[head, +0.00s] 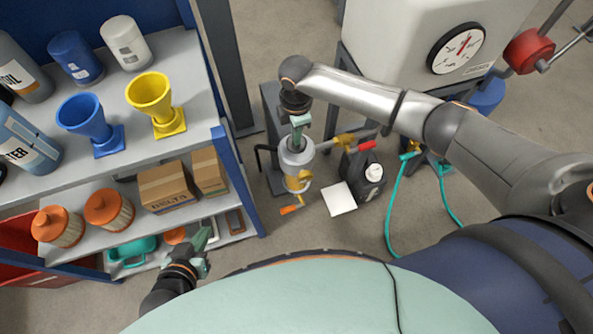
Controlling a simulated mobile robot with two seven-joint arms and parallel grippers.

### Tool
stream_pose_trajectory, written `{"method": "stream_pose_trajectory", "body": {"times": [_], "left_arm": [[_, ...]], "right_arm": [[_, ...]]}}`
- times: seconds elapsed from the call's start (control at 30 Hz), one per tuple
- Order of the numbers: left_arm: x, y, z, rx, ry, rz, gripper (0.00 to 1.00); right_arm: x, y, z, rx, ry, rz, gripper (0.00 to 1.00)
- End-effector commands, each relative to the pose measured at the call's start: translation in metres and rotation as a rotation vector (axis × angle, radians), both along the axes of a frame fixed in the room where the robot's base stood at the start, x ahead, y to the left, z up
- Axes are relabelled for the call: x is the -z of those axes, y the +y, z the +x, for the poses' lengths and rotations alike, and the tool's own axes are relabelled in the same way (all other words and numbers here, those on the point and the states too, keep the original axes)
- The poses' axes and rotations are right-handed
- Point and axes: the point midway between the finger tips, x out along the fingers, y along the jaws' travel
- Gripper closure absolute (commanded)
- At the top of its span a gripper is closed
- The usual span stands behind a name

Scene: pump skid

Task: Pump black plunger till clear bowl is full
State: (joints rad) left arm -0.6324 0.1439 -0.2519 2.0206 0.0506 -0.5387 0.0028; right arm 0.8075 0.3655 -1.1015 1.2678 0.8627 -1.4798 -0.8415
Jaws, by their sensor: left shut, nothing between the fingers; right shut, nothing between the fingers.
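The grey cylindrical pump body (296,152) stands low on the skid at the centre of the head view. My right gripper (297,142) points down onto its top, shut with nothing between the fingers. The black plunger is not distinguishable; the gripper covers the pump's top. A small pale round part with yellow in it (298,184) sits at the pump's lower front. I cannot tell whether it is the clear bowl, or its fill level. My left gripper (204,250) is shut and empty, at lower left by the shelf, well away from the pump.
A blue-framed shelf (190,85) at left holds funnels, bottles and boxes. A white tank with a gauge (457,48) stands behind. A teal hose (392,215) lies on the floor.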

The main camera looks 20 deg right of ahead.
Motion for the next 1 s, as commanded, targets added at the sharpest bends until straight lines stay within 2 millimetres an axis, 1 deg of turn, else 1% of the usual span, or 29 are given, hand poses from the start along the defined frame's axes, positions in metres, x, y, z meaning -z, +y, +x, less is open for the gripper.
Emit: {"method": "stream_pose_trajectory", "body": {"times": [0.03, 0.23, 0.47, 0.57, 1.0], "left_arm": [[0.002, 0.000, 0.000, 0.000, 0.000, 0.000, 1.00], [0.007, 0.000, 0.000, 0.000, 0.000, 0.000, 1.00], [0.005, 0.000, 0.000, 0.000, 0.000, 0.000, 1.00], [0.002, 0.000, 0.000, -0.001, 0.000, -0.001, 1.00], [-0.025, 0.000, 0.000, -0.001, 0.000, -0.001, 1.00]], "right_arm": [[0.004, 0.000, -0.001, 0.000, 0.001, 0.000, 1.00], [0.012, 0.000, 0.000, 0.000, 0.000, 0.000, 1.00], [0.010, 0.000, 0.000, -0.001, 0.000, 0.000, 1.00], [0.007, 0.000, 0.000, 0.000, 0.000, 0.000, 1.00], [-0.015, 0.000, 0.000, 0.000, 0.000, -0.001, 1.00]]}}
